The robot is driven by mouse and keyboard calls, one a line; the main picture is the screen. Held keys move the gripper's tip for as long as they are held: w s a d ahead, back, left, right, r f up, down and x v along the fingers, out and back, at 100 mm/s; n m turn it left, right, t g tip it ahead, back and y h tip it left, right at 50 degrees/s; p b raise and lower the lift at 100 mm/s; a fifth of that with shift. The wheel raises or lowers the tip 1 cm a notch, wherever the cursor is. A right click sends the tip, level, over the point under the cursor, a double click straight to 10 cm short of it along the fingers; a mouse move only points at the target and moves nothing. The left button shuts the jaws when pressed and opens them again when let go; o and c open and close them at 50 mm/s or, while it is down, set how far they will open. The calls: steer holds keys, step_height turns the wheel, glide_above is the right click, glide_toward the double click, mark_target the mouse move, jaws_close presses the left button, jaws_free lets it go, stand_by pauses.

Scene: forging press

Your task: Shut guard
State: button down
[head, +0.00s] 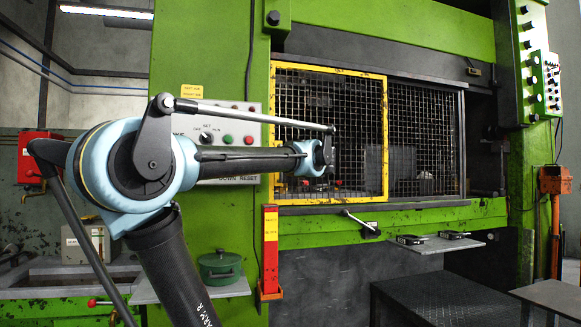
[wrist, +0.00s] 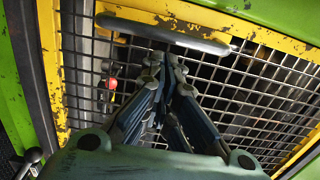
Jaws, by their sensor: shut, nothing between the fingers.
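The guard (head: 385,128) is a yellow-framed wire-mesh panel over the left part of the press opening. In the wrist view its yellow frame (wrist: 258,31) crosses the top, with a grey rounded bar handle (wrist: 160,32) on it. My gripper (wrist: 166,62) is shut and empty, its fingertips just below the handle in that picture and in front of the mesh. I cannot tell whether they touch the guard. In the head view my arm reaches across the guard, and the fingers are not clearly visible behind my wrist.
A second, dark-framed mesh panel (head: 424,140) covers the opening to the right. A control panel (head: 225,135) is left of the guard. Below are a lever (head: 362,225), a small shelf (head: 438,243) and a red-yellow post (head: 270,250). A green pot (head: 221,268) stands lower left.

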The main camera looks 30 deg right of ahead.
steer(key=s+d, duration=0.1)
steer(key=s, duration=0.9)
steer(key=shift+s, duration=0.4)
